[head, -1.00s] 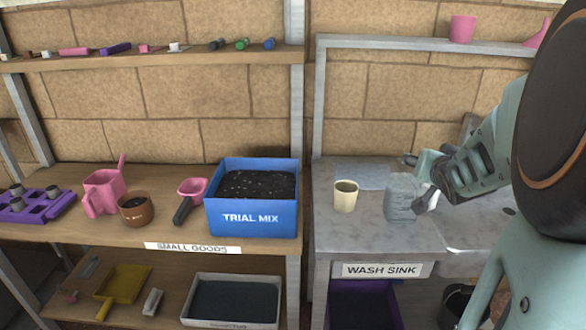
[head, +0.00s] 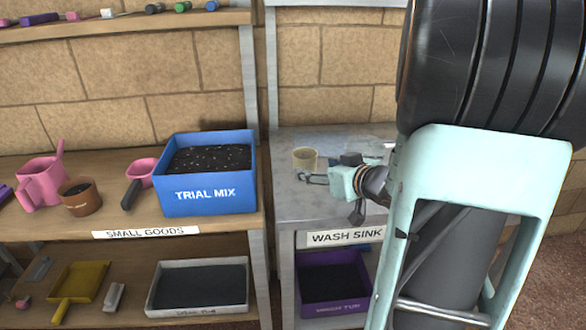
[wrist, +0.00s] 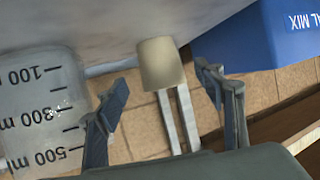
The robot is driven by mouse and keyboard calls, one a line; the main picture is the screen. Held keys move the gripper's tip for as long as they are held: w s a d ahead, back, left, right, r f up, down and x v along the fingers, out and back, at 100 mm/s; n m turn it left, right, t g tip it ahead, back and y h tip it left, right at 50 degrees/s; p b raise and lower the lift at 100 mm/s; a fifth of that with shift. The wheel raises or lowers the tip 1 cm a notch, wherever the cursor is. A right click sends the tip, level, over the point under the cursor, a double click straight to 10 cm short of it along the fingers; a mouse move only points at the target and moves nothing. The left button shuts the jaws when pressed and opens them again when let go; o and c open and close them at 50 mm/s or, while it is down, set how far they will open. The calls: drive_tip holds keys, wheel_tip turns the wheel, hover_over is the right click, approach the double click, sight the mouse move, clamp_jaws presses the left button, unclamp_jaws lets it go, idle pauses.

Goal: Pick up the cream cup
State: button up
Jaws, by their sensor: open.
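The cream cup (head: 305,158) stands on the grey sink counter (head: 290,200), near its left side, in the head view. In the wrist view the cream cup (wrist: 161,62) appears ahead of my gripper, in line with the gap between the fingers. My gripper (wrist: 164,84) is open and empty, with one dark finger towards each side of the cup. It does not hold the cup, and I cannot tell the exact distance left. In the head view my gripper is close to the cup on its right and near side.
A clear measuring jug (wrist: 40,110) is close beside one finger in the wrist view. A purple tub (head: 330,285) sits below.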

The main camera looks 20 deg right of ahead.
sight(310, 167)
drive_tip(key=shift+w+f, duration=0.45)
drive_tip(key=shift+w, duration=0.1)
drive_tip(key=b+x, duration=0.2)
drive_tip(key=x, duration=0.4)
drive_tip(key=shift+w, duration=0.2)
drive_tip(key=c, duration=1.3)
